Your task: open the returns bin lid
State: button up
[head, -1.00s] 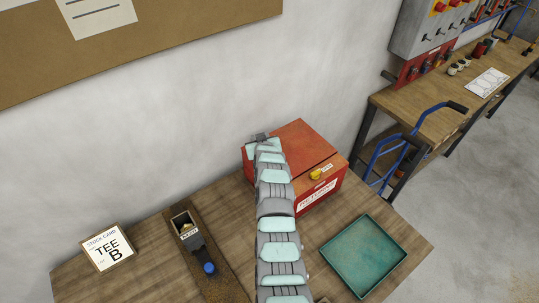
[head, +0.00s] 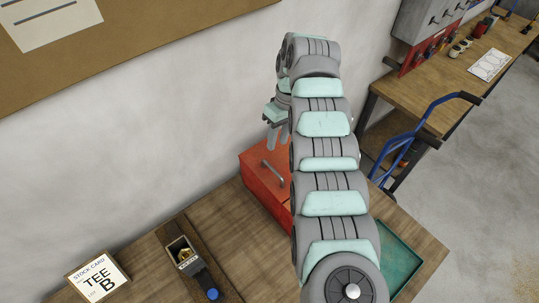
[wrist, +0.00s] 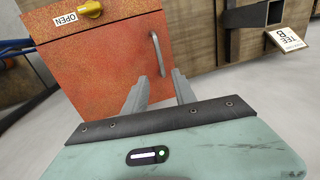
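The red returns bin (head: 252,184) stands on the wooden bench against the wall, its right part hidden behind my arm in the head view. Its lid (wrist: 105,70) looks shut. A grey bar handle (head: 272,174) sits near the lid's left edge; it also shows in the wrist view (wrist: 157,53). In the wrist view a yellow knob (wrist: 89,8) sits by an OPEN label (wrist: 65,19). My gripper (head: 277,145) is above the lid, pointing down. Its two fingers are apart and empty, with the handle just beyond their tips in the wrist view (wrist: 160,76).
A green tray (head: 402,262) is at right, partly behind my arm. A blue-framed trolley (head: 408,150) stands beyond the bench. The wall rises close behind the bin.

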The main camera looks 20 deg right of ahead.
aim_at(271, 167)
jog(key=f, duration=0.3)
jog(key=a+f+p, duration=0.1)
jog(key=f, duration=0.2)
jog(key=s+a+f+p, duration=0.1)
jog(key=f, duration=0.3)
jog(key=shift+w, duration=0.1)
grip_shut()
dwell(1.1)
